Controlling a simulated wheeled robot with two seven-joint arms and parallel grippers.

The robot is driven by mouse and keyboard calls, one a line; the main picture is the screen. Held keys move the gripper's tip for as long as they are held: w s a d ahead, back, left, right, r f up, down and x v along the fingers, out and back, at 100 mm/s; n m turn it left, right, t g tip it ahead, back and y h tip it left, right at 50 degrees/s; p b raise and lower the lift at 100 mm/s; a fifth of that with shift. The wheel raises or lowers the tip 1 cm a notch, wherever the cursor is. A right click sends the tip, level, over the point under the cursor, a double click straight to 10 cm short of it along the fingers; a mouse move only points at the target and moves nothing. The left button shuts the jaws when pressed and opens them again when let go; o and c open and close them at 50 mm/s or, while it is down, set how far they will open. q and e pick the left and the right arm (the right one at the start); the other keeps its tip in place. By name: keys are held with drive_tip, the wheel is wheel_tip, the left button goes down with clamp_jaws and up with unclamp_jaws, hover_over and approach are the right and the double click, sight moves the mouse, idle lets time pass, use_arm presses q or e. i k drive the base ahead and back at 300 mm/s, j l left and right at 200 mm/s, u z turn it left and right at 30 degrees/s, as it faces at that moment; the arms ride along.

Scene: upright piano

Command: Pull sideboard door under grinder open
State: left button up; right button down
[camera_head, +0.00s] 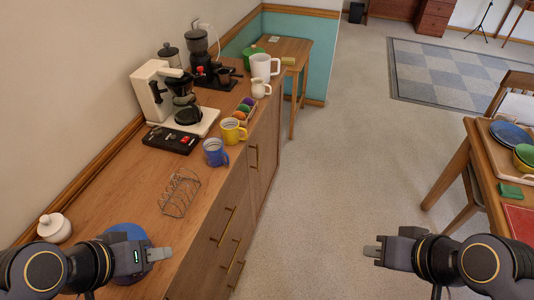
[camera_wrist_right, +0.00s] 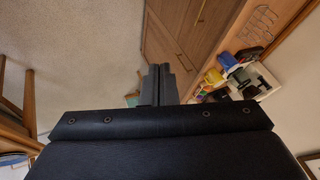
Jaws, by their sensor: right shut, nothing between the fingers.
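The wooden sideboard (camera_head: 215,212) runs along the left wall in the head view. The black grinder (camera_head: 197,42) stands on its far end. The far door (camera_head: 265,140) is below that end, with an upright brass handle (camera_head: 254,157) on the front beside it; the door looks closed. My right gripper (camera_head: 372,252) is shut and empty, over the floor well right of the sideboard. It also shows in the right wrist view (camera_wrist_right: 157,72), with the sideboard front (camera_wrist_right: 170,30) beyond it. My left gripper (camera_head: 165,253) looks shut, above the near sideboard top beside a blue round thing.
On the sideboard stand a coffee maker (camera_head: 160,95), a blue mug (camera_head: 215,152), a yellow mug (camera_head: 232,131) and a wire rack (camera_head: 180,192). A small table (camera_head: 288,47) adjoins its far end. A dining table (camera_head: 470,170) stands at right. The floor (camera_head: 330,150) between is clear.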

sight(263, 149)
drive_tip(key=i+l+u, duration=0.4)
drive_tip(key=l, duration=0.2)
drive_tip(key=i+l+u, duration=0.15)
drive_tip(key=l, duration=0.2)
drive_tip(key=i, duration=0.05)
